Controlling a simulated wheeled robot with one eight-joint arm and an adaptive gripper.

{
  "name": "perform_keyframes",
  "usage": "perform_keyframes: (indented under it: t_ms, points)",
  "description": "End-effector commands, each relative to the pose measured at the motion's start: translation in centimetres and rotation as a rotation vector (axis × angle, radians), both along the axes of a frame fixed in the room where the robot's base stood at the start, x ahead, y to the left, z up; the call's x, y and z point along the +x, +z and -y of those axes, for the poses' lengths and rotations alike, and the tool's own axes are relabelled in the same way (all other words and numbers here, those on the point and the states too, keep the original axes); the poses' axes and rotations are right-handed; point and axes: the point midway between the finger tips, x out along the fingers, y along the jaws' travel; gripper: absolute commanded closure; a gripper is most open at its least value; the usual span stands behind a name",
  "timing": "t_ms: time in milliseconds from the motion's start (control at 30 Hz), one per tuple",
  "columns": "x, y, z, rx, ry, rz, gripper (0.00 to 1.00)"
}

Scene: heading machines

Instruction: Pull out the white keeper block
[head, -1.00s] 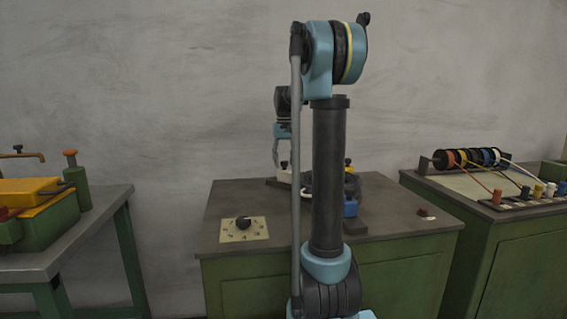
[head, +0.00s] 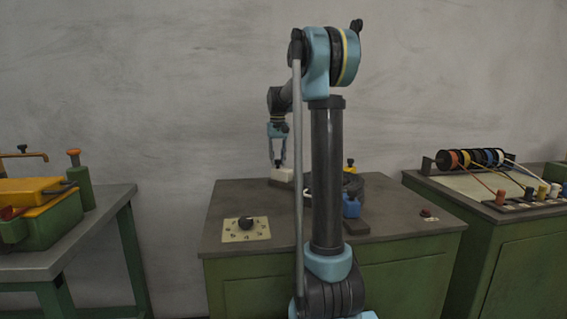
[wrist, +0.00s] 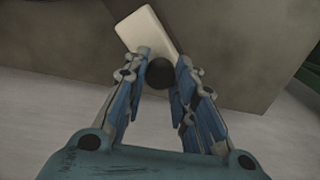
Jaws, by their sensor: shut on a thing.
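The white keeper block (head: 282,175) shows in the head view at the back of the middle bench, left of a dark round fixture (head: 352,185) that my arm partly hides. In the wrist view the white block (wrist: 148,31) lies tilted just beyond the fingertips. A round black knob (wrist: 159,73) sits at its near end, between the fingers. My gripper (wrist: 160,70) is shut on this knob; in the head view my gripper (head: 278,163) points down at the block. I cannot tell whether the block touches the fixture, as my arm covers the gap.
A numbered dial plate (head: 246,229) lies on the front left of the middle bench (head: 390,222). Side benches stand left and right.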

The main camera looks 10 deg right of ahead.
Motion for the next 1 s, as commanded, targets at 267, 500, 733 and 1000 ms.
perform_keyframes:
  t_ms: [267,500,733,1000]
  points:
    - [0.6,0.0,-0.6,0.002,0.001,0.003,1.0]
    - [0.6,0.0,-0.6,0.002,0.001,0.003,0.54]
    - [0.5,0.0,-0.5,0.0,0.001,0.001,0.54]
    - [0.5,2.2,-0.5,0.0,0.0,0.001,0.54]
